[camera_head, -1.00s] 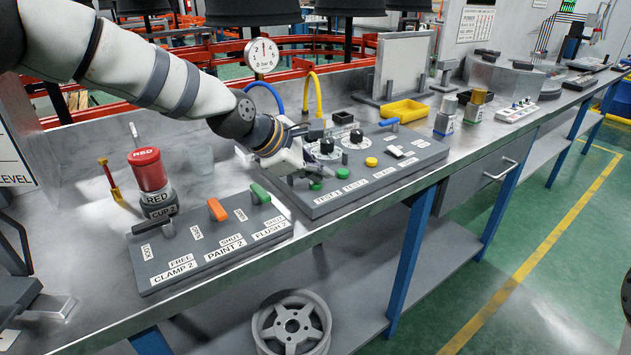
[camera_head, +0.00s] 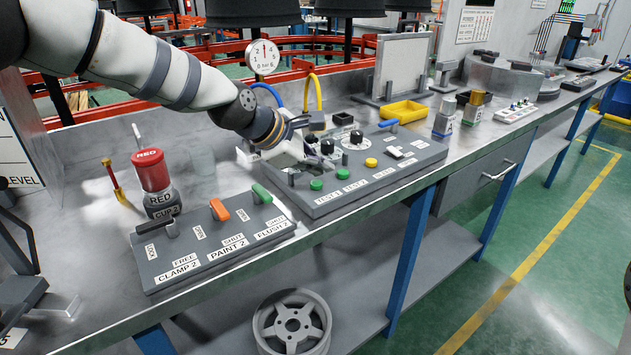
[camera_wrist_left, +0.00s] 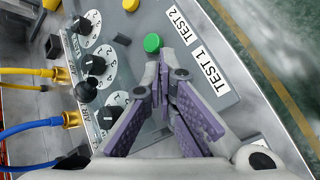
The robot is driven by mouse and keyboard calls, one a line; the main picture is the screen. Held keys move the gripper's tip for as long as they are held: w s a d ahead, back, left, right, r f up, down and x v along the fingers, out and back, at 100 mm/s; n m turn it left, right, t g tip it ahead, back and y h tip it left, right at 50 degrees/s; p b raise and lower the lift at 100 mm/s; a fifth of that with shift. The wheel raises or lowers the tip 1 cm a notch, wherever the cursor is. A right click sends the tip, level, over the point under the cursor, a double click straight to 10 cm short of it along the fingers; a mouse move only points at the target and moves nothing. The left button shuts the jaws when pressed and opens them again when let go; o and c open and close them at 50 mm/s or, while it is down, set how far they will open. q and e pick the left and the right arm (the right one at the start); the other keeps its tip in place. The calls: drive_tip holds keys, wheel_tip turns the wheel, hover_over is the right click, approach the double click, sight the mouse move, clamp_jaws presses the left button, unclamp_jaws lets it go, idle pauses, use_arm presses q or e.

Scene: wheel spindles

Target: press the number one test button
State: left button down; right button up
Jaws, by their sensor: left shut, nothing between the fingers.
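The test panel (camera_head: 300,200) carries two green buttons along its front edge. The green button by the TEST 1 label (camera_head: 316,184) is the left one, and the TEST 2 green button (camera_head: 343,174) is right of it. My left gripper (camera_head: 322,158) is shut and empty, raised above the panel behind the TEST 1 button and apart from it. In the left wrist view, the shut fingers (camera_wrist_left: 170,85) cover the area beside the TEST 1 label (camera_wrist_left: 210,70); the TEST 2 green button (camera_wrist_left: 153,42) shows beyond them. My right gripper is not seen.
Black dials (camera_head: 356,136) stand behind the buttons, and a yellow button (camera_head: 371,162) lies to the right. A lever panel (camera_head: 210,245) and a red cup stack (camera_head: 152,170) are to the left. Blue and yellow hoses (camera_head: 313,92) rise behind.

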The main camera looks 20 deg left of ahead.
sight(318, 184)
use_arm(q)
drive_tip(key=shift+f, duration=0.15)
drive_tip(key=shift+r+p, duration=0.6)
drive_tip(key=shift+r, duration=2)
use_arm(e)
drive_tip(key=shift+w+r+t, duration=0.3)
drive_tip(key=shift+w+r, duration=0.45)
use_arm(q)
drive_tip(key=shift+f, duration=0.1)
